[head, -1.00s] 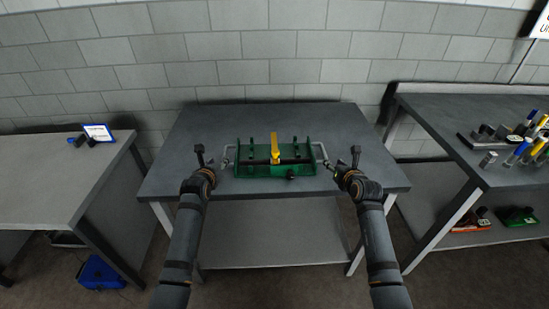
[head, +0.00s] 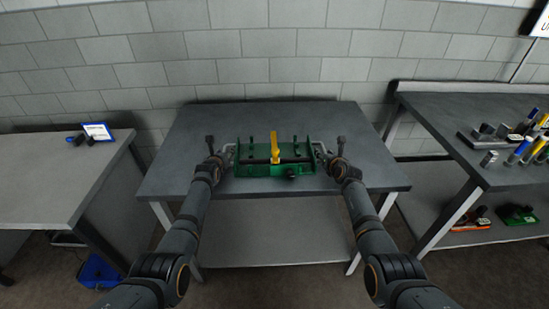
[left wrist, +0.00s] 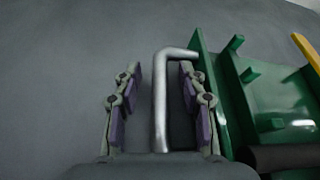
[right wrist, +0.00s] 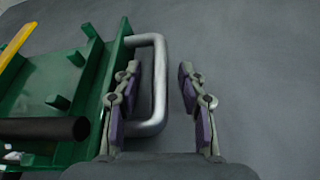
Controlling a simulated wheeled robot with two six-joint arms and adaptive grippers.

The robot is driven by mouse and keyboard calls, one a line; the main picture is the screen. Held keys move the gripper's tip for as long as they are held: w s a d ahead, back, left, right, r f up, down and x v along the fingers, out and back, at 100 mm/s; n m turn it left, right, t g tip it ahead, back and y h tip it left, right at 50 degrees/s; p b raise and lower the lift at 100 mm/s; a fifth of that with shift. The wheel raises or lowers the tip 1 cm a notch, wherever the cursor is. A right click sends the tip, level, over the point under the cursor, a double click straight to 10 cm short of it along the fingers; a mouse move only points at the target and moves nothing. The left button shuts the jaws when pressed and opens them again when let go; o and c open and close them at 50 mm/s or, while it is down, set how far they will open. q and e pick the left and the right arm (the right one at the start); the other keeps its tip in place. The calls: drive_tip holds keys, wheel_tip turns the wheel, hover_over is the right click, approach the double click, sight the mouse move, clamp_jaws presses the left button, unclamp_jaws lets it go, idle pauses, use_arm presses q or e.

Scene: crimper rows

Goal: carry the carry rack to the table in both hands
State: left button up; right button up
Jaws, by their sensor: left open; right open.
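The green carry rack (head: 262,170) rests on the middle grey table (head: 200,130). It has a yellow upright piece, a dark bar and a silver handle at each end. My left gripper (head: 221,153) is open at the rack's left end; in the left wrist view its fingers (left wrist: 157,90) stand on either side of the left handle (left wrist: 161,105). My right gripper (head: 331,154) is open at the right end; in the right wrist view its fingers (right wrist: 160,90) stand on either side of the right handle (right wrist: 160,85). Neither gripper is closed on a handle.
A side table (head: 50,190) with a small blue-edged sign (head: 97,131) stands at left. A bench (head: 450,130) with tools stands at right, with an orange item (head: 470,221) and a green item (head: 516,214) on its lower shelf. A blue bin (head: 100,272) sits on the floor.

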use_arm(q)
clamp_jaws()
use_arm(e)
clamp_jaws()
